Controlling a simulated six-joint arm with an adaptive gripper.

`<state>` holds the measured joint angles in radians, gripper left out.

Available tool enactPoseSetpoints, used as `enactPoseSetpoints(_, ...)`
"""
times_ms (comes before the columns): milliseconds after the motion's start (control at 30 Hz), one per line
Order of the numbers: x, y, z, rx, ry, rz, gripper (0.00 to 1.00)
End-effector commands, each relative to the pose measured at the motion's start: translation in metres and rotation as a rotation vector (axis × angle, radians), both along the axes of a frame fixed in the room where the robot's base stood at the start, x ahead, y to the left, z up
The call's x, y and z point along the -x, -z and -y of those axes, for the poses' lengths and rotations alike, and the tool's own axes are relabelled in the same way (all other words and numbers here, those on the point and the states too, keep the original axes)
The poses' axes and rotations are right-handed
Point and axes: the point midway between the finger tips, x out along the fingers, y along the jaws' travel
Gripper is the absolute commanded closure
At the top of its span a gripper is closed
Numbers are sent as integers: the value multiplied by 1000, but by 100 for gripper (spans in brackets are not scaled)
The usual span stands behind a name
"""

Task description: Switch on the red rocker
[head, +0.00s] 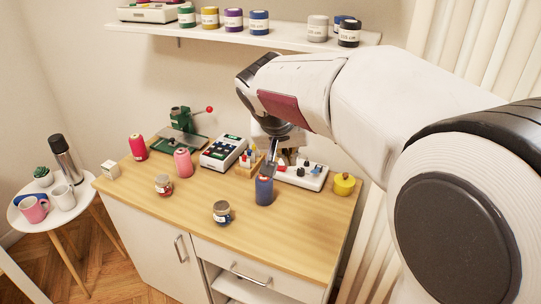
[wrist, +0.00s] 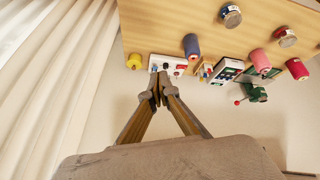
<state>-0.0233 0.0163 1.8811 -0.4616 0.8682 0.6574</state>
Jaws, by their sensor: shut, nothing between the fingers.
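A white switch panel (head: 308,180) lies at the right back of the wooden worktop, with small red, blue and dark controls on it. A small red part (head: 281,163) shows at its left end; I cannot tell whether this is the rocker or its position. In the wrist view the panel (wrist: 154,64) is beyond my fingertips, with a red spot (wrist: 180,67) at its right end. My gripper (wrist: 160,88) is shut and empty. In the head view my gripper (head: 270,160) is above the panel's left end and hides part of it; contact cannot be told.
A blue spool (head: 264,190) stands close in front of my gripper. A yellow pot (head: 344,184) is right of the panel. A keypad device (head: 223,152) and pink spool (head: 183,162) stand left. Jars (head: 221,212) are in front. The front right worktop is clear.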

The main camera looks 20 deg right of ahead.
Motion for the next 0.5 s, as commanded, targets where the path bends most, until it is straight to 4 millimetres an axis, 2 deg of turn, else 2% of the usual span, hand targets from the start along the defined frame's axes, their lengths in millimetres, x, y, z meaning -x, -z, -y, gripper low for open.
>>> enactPoseSetpoints(500,-83,26,17,51,104,38,100)
